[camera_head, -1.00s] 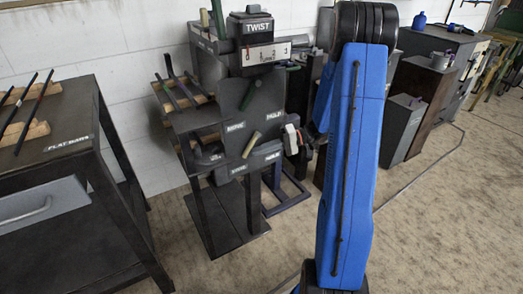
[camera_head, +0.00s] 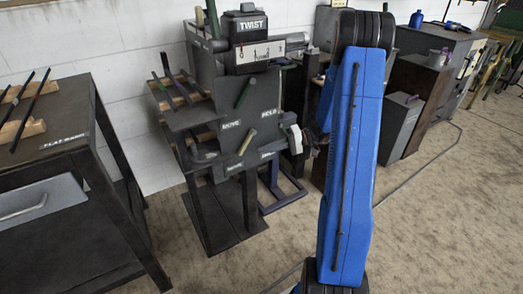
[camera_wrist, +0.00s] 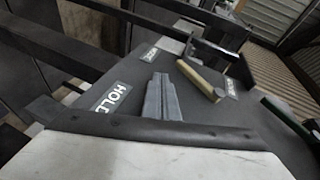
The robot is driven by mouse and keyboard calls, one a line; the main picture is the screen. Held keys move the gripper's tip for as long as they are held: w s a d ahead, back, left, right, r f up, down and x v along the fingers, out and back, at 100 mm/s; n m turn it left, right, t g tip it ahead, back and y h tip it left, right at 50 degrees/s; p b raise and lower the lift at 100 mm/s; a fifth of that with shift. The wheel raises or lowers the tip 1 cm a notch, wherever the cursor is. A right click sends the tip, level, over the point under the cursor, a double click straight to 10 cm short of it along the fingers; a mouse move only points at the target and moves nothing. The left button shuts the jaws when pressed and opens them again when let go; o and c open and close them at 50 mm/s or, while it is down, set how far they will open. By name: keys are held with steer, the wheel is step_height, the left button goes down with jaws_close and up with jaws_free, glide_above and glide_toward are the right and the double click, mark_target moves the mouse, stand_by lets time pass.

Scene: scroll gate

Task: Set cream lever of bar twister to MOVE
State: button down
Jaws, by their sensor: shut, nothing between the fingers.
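The bar twister (camera_head: 262,100) stands left of my blue arm in the head view, with a TWIST plate on top and MOVE and HOLD labels on its front panel. In the wrist view the cream lever (camera_wrist: 202,80) lies on the dark panel, one end near a small white label I cannot read. My gripper (camera_wrist: 162,84) is shut and empty, its grey fingers between the HOLD label (camera_wrist: 112,97) and the cream lever, apparently just apart from the lever. In the head view my gripper is hard to make out.
A green lever (camera_head: 244,92) sits higher on the panel; a green handle (camera_wrist: 285,114) shows at the wrist view's right edge. A dark table (camera_head: 70,140) with flat bars stands left. Grey and brown cabinets (camera_head: 418,92) stand behind my arm. The right floor is open.

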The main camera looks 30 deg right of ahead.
steer(key=f+v, duration=0.2)
steer(key=v, duration=0.6)
steer(key=shift+d, duration=0.35)
steer(key=shift+s+a+r, duration=0.1)
steer(key=shift+r, duration=0.1)
steer(key=s+a+r+n+g+h, duration=0.1)
steer(key=s+a+r+g+h, duration=0.15)
steer(key=s+a+r, duration=0.45)
steer(key=s+a+r+g+h, duration=0.2)
steer(key=s+a+r+h, duration=0.15)
steer(key=a, duration=0.55)
steer(key=s+a+r+t+h, duration=0.2)
steer(key=s+h, duration=0.2)
steer(key=s, duration=0.5)
steer(key=s+a+r+t+h, duration=0.2)
steer(key=s+r+t+h, duration=0.1)
steer(key=s, duration=0.7)
steer(key=shift+a+r+h, duration=0.25)
steer(key=shift+a+h, duration=0.05)
steer(key=shift+h, duration=0.6)
steer(key=shift+w, duration=0.1)
